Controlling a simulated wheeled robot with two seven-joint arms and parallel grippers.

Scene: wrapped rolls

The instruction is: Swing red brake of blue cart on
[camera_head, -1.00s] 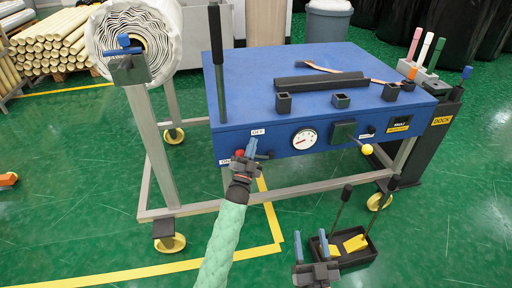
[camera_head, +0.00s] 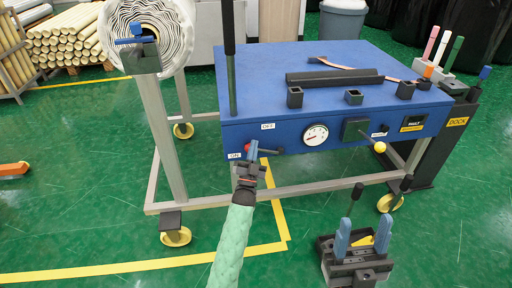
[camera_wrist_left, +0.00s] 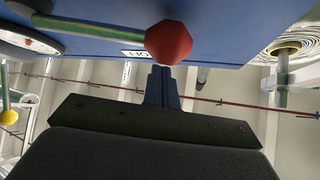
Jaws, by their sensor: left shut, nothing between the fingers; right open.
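The blue cart (camera_head: 290,75) stands ahead with a front panel. Its red brake knob (camera_head: 247,147) is at the panel's left end, close beside the ON label (camera_head: 234,155) and below the OFF label (camera_head: 267,126). In the left wrist view the red knob (camera_wrist_left: 168,42) ends a greenish bar, just beyond my left fingertips. My left gripper (camera_head: 254,149) is shut and empty at the knob, its fingers just right of it; I cannot tell whether they touch.
The panel also carries a round gauge (camera_head: 315,135) and a yellow-knobbed lever (camera_head: 379,147). A tall black post (camera_head: 229,50) rises at the cart's left edge. A wrapped roll (camera_head: 172,35) is behind left. Green floor is open at the left.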

